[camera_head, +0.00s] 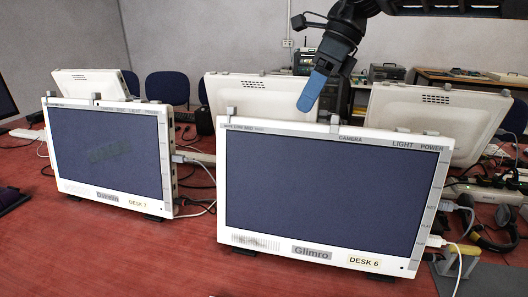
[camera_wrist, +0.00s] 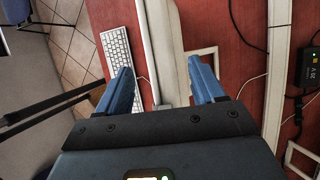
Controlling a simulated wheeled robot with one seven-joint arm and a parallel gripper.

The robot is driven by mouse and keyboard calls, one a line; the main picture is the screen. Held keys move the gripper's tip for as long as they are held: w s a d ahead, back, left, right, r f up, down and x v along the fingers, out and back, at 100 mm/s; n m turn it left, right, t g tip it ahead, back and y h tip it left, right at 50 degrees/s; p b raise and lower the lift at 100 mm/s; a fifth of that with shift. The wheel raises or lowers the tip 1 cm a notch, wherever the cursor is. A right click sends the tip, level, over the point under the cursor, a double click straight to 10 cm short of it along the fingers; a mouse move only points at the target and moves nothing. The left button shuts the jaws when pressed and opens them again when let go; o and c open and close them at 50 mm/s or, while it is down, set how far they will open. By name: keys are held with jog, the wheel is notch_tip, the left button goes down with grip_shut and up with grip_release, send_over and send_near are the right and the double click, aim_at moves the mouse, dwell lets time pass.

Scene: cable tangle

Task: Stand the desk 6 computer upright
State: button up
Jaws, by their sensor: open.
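The desk 6 computer (camera_head: 330,190) is a white-framed all-in-one with a dark screen and a "DESK 6" label at its lower right. It rests on small dark feet on the red desk; I cannot tell exactly how far it leans. My gripper (camera_head: 313,92) is just above and behind its top edge, blue fingers pointing down. In the wrist view my gripper (camera_wrist: 160,70) is open, with the two blue fingers apart. A pale, narrow edge (camera_wrist: 166,55), apparently the computer's top, runs between them. I cannot tell whether either finger touches it.
A similar desk 7 computer (camera_head: 108,150) stands at left. More white computers stand behind, including one at right (camera_head: 435,120). Cables and adapters (camera_head: 480,205) lie at right. A white keyboard (camera_wrist: 117,52) shows in the wrist view. The red desk (camera_head: 100,255) is clear at front left.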

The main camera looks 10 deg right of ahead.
aim_at(296, 121)
jog(key=shift+a+f, duration=0.25)
jog(key=shift+f, duration=0.2)
jog(key=shift+x, duration=3.55)
jog(key=shift+r, duration=0.1)
grip_shut()
